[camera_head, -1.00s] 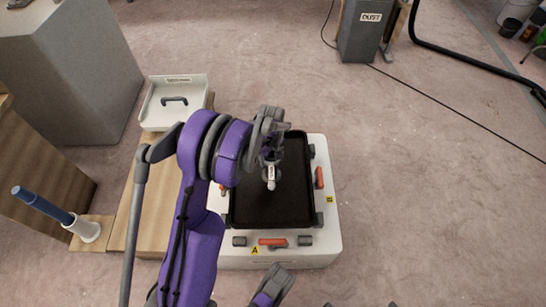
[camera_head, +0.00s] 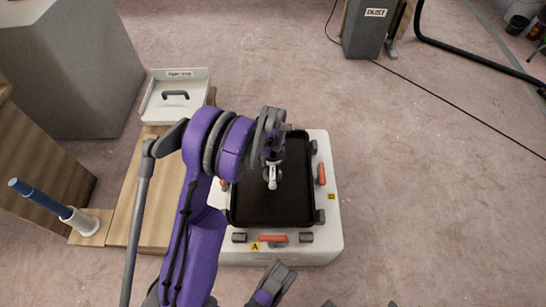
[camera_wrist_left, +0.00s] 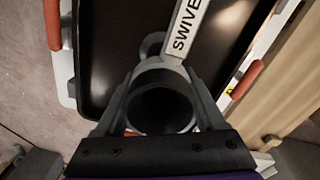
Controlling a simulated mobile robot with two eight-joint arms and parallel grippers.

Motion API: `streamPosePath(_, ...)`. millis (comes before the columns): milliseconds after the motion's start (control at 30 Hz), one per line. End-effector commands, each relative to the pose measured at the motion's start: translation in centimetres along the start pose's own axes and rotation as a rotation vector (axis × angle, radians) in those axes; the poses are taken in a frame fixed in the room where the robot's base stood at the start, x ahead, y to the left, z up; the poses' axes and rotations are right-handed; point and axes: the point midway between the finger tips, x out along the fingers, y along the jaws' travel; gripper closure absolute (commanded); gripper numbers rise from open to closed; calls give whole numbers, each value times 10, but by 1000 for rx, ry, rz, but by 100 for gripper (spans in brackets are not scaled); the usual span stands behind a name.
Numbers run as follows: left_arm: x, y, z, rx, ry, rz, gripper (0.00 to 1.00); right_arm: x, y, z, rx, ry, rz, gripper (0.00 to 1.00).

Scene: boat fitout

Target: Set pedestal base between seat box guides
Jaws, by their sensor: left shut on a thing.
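My left gripper (camera_head: 271,155) is above the black, rimmed, tray-like area (camera_head: 285,205) on top of the white seat box (camera_head: 325,250). It is shut on a grey round tube with a dark hollow top, which I take for the pedestal base (camera_wrist_left: 160,75). The tube shows between both fingers in the left wrist view. A pale strip (camera_wrist_left: 186,28) lettered "SWIVE" extends from beside it over the black surface. The tube's underside is hidden, so I cannot tell whether it touches. Grey guide blocks (camera_head: 305,238) stand around the black area.
Orange-handled clamps (camera_head: 272,239) sit on the seat box's edges. A white tray with a handle (camera_head: 176,108) and a wooden bench (camera_head: 150,195) are at left.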

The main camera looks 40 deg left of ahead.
Motion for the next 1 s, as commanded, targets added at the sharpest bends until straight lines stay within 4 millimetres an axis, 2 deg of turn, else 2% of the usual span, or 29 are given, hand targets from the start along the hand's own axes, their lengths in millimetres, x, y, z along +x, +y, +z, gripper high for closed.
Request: streamPosePath(1000, 33, 0, 0, 0, 0, 0, 100, 23, 0, 5, 0, -3, 0, 50)
